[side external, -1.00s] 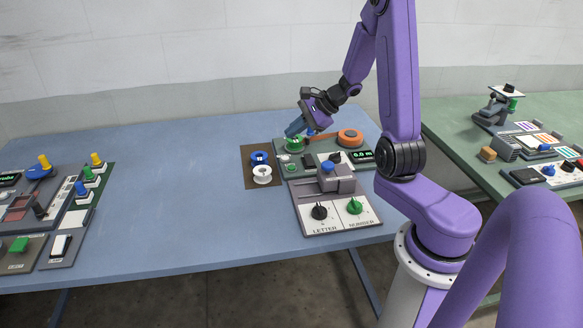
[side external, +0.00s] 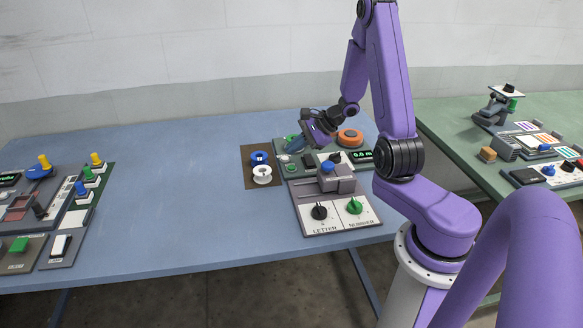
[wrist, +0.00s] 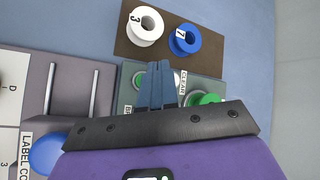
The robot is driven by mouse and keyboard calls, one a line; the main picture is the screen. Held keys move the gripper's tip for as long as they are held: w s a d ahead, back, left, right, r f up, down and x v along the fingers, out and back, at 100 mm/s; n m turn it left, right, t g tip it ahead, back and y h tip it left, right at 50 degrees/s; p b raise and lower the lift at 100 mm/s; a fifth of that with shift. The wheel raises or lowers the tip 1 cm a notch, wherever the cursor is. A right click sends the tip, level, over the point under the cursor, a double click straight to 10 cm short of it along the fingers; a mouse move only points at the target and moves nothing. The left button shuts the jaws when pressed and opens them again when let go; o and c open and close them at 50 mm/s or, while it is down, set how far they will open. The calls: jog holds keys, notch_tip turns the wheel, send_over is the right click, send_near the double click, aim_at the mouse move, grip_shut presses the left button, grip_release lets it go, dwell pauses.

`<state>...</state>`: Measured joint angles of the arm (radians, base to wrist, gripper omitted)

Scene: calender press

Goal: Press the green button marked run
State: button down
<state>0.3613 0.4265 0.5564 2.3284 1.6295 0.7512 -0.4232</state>
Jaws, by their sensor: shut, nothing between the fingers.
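A small round green button (side external: 291,168) sits at the near left of the grey-green machine panel (side external: 280,159). In the wrist view a green button (wrist: 139,80) in a pale ring shows just left of my fingertips; its label is mostly hidden. A pale button (wrist: 178,78) beside the word CLEAR is on the right of the fingers. My gripper (side external: 288,150) is shut and empty, tilted down over the panel. In the wrist view its fingertips (wrist: 156,67) lie between the two buttons. I cannot tell whether they touch the panel.
A green spool (side external: 290,138) and an orange roll (side external: 350,138) are on the machine's far side. A brown mat (side external: 249,180) holds a blue spool (side external: 259,158) and a white spool (side external: 262,175). A label unit (side external: 334,222) with knobs stands in front.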

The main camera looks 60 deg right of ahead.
aim_at(295, 167)
jog(key=shift+f, duration=1.55)
jog(key=shift+f, duration=0.1)
dwell(0.8)
jog(key=shift+f, duration=0.3)
